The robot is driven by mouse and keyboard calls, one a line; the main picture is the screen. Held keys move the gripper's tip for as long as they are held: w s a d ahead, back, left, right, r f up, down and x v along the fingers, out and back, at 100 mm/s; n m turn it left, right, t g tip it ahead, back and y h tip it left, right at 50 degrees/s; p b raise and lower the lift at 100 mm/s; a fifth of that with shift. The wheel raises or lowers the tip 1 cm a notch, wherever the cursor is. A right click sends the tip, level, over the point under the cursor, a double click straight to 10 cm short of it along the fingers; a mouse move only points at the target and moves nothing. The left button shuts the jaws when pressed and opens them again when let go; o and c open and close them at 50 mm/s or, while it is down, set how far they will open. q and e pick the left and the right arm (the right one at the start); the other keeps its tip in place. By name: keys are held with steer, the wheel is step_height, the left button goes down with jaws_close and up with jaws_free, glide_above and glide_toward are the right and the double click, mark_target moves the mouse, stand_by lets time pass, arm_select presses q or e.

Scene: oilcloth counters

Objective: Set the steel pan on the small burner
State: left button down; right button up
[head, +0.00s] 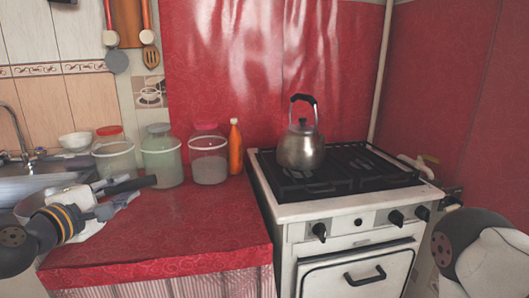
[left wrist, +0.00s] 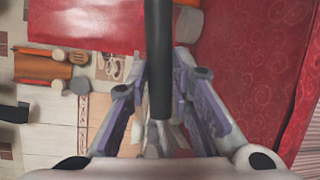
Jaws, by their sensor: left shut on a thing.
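My left gripper (head: 100,203) is over the left part of the red counter, by the sink. It is shut on a long black handle (head: 140,184), which I take to be the steel pan's. In the left wrist view the handle (left wrist: 158,60) runs between the two fingers (left wrist: 160,112). The stove (head: 357,215) stands to the right with a black grate top (head: 350,183). Which burner is the small one cannot be told. My right gripper is not visible; only its arm shows at the lower right.
A steel kettle (head: 300,150) stands on the stove's back left. Several jars, one of them green (head: 162,160), and an orange bottle (head: 235,150) line the counter's (head: 200,225) back. The front of the grate and the counter's middle right are clear.

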arm_select(q)
steer(key=s+d+f+m+g+h, duration=0.1)
steer(key=s+d+f+m+h, duration=0.1)
steer(key=s+d+f, duration=0.3)
steer(key=s+d+f+m+h, duration=0.1)
steer(key=s+d+f+h, duration=0.2)
steer(key=s, duration=1)
steer(key=d+f, duration=0.3)
steer(key=d, duration=0.1)
steer(key=shift+f+m+g, duration=0.15)
steer(key=shift+m+g, duration=0.25)
steer(key=shift+d, duration=0.1)
